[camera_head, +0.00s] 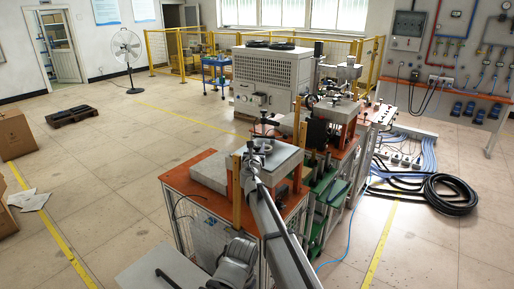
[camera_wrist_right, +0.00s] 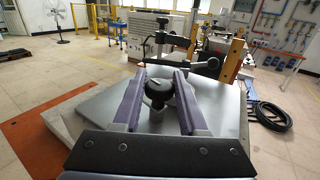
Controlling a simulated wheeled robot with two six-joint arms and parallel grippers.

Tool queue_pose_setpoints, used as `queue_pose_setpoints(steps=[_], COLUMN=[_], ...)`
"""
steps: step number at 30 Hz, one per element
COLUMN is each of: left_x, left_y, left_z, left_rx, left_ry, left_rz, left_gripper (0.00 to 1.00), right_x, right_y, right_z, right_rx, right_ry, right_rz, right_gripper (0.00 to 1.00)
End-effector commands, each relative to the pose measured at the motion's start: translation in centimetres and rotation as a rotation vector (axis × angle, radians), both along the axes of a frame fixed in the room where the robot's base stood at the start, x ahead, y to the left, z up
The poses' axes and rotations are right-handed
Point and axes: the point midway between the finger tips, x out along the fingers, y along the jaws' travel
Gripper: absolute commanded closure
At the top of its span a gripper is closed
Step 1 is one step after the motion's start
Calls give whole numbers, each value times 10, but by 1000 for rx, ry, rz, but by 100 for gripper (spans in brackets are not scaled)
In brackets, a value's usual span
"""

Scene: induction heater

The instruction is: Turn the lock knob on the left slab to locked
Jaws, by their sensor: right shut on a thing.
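The left slab (camera_wrist_right: 95,118) is a flat grey plate on an orange-topped bench; it also shows in the head view (camera_head: 212,172). The lock knob (camera_wrist_right: 157,92) is a black round knob standing on the slab. My right gripper (camera_wrist_right: 160,78) reaches over the slab with its two purple-grey fingers on either side of the knob, shut on it. In the head view my right gripper (camera_head: 256,150) covers the knob, so its marking cannot be read.
A black clamp arm on a post (camera_wrist_right: 162,45) stands just behind the knob. Orange upright posts (camera_wrist_right: 235,60) flank the slab. More machinery (camera_head: 335,110) stands behind the bench. A coiled black hose (camera_head: 450,195) lies on the floor at right. The left floor is mostly open.

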Motion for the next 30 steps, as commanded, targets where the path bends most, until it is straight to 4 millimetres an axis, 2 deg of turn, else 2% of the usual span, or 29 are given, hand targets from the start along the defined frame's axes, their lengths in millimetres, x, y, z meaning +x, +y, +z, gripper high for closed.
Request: queue_pose_setpoints(steps=[3,4,11,23,30], left_x=[0,0,0,0,0], left_y=[0,0,0,0,0], left_z=[0,0,0,4,25], left_rx=[0,0,0,0,0], left_ry=[0,0,0,0,0], left_rz=[0,0,0,0,0], left_gripper=[29,29,29,29,29], right_x=[0,0,0,0,0], right_y=[0,0,0,0,0], right_z=[0,0,0,4,25], right_rx=[-1,-1,-1,-1,-1], right_ry=[0,0,0,0,0], right_rz=[0,0,1,1,1], right_gripper=[100,55,29,29,29])
